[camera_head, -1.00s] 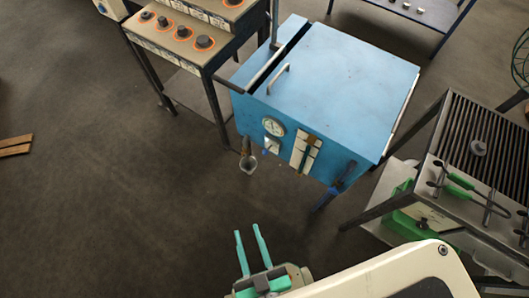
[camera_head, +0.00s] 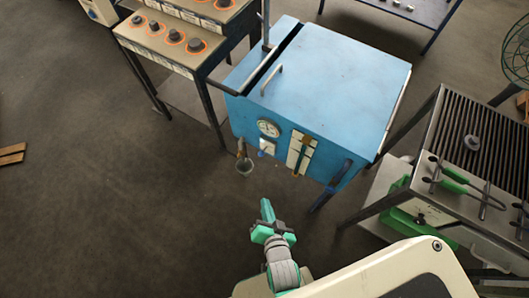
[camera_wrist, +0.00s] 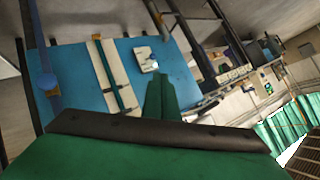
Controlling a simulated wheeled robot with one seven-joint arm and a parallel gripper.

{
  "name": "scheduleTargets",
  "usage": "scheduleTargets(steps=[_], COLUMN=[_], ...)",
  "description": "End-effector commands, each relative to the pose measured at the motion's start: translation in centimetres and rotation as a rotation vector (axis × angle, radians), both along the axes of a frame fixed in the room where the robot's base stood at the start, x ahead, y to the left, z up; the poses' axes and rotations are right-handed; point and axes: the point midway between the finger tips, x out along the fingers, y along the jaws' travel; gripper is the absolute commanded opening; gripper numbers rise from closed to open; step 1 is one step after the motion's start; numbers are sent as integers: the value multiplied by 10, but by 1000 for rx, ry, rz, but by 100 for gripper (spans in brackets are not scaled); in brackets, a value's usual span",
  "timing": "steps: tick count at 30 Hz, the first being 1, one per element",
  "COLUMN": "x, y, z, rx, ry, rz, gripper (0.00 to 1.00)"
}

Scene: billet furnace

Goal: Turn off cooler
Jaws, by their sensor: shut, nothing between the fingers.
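The cooler is a blue box (camera_head: 325,85) on legs. Its front has a round gauge (camera_head: 268,128) with a small white switch plate (camera_head: 267,147) below it. The switch plate also shows in the wrist view (camera_wrist: 146,59), a little beyond my fingertips; its exact setting is too small to tell. My green gripper (camera_head: 266,204) is shut and empty, in front of the cooler and apart from it, pointing at its front.
Right of the gauge is a white panel with a tube (camera_head: 301,152). A pipe with a cup (camera_head: 244,164) hangs at the front left. A control desk with knobs (camera_head: 168,35) stands left, a grill-topped table with green-handled tongs (camera_head: 452,180) right. The floor in front is clear.

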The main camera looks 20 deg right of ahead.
Motion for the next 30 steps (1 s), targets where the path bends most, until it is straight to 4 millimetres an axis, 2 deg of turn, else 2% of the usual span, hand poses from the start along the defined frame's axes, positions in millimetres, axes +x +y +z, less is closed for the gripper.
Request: scheduleTargets(steps=[1,9,16,23,30], x=[11,52,84,115,147], y=[-8,-44,-71,-92,-104], z=[-5,-36,-48,-47,-31], rx=[46,326,570,819,1073], ry=[10,95,160,221,296], rz=[-39,-273,-485,-699,-909], gripper=[0,0,0,0,0])
